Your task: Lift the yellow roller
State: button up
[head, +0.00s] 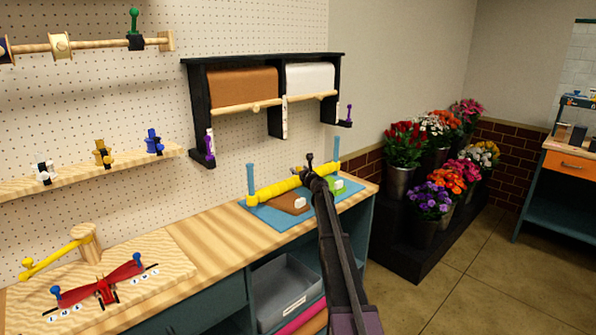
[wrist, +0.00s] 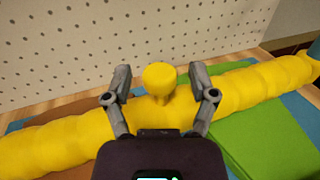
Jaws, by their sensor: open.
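The yellow roller (head: 272,190) lies level above the blue mat (head: 268,222) on the wooden counter, between two blue posts (head: 250,180). In the wrist view the roller (wrist: 245,90) crosses the picture as a lumpy yellow bar with a round yellow knob (wrist: 160,77) standing up from its middle. My gripper (wrist: 160,84) is open, with one finger on each side of the knob; I cannot tell whether either finger touches it. In the head view my gripper (head: 309,162) is over the roller's right half and my arm hides part of it.
A brown board (head: 287,202) and a green board (head: 347,187) lie under the roller. A black paper-roll rack (head: 195,110) hangs on the pegboard behind. A red propeller toy (head: 105,287) lies on the counter at left. Potted flowers (head: 430,200) stand at right.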

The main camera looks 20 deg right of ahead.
grip_shut()
notch_tip(320, 180, up, 10)
jog(key=p, duration=1)
jog(key=shift+r, duration=0.25)
jog(key=shift+w+p, duration=0.2)
jog(key=shift+p, duration=0.15)
grip_release()
jog(key=shift+s+r, duration=0.1)
jog(key=shift+s, duration=0.2)
jog(key=s, duration=1.1)
jog(key=shift+s+d, duration=0.2)
jog(key=shift+s, duration=0.15)
